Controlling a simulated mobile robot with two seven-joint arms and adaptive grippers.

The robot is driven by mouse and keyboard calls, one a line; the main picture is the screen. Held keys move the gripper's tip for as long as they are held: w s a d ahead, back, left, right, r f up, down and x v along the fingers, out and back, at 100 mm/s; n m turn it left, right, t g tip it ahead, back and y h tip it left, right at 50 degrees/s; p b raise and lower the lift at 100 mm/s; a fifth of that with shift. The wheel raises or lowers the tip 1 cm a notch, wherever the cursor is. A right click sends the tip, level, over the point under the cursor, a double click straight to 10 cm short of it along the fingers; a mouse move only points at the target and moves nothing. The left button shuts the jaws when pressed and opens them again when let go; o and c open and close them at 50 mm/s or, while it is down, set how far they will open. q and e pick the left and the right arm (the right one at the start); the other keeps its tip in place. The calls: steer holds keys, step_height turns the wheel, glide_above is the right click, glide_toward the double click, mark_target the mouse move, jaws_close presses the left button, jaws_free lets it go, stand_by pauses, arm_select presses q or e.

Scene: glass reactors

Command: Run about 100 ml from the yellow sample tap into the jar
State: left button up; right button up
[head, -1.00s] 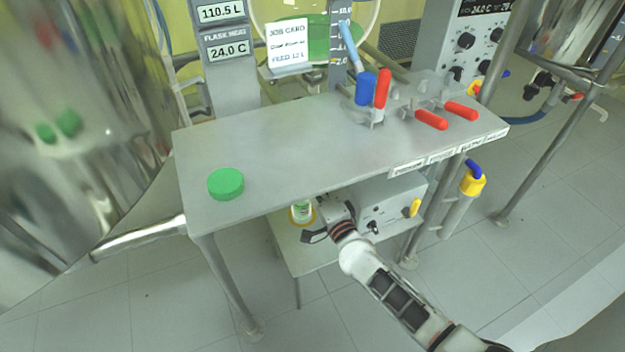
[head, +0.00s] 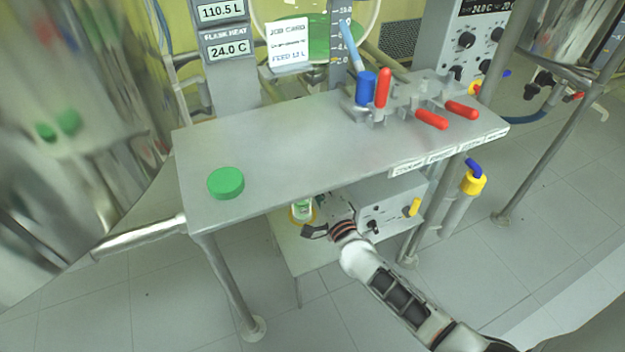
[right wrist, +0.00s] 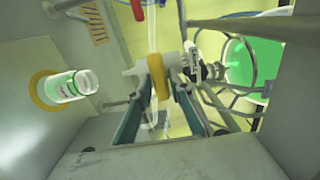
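The jar (head: 301,211) stands in a yellow ring on the low shelf under the bench. In the right wrist view, the clear jar (right wrist: 66,88) lies left of my fingers, its mouth uncovered, with some green showing in it. The yellow sample tap (right wrist: 158,76), on a pale fitting, shows between the tips of my right gripper (right wrist: 166,82). The two fingers stand apart around it; whether they press on it I cannot tell. In the head view my right gripper (head: 325,220) is beside the jar, partly under the bench top. My left gripper is out of view.
A green round lid (head: 226,183) lies on the bench top (head: 290,150). Red-handled valves (head: 432,119) and a blue one stand at its back right. Bench legs stand near my arm.

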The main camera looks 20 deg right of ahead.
steer(key=shift+o, duration=0.6)
steer(key=shift+s, duration=0.15)
steer(key=s, duration=1.1)
steer(key=shift+s+d, duration=0.2)
steer(key=shift+s, duration=0.2)
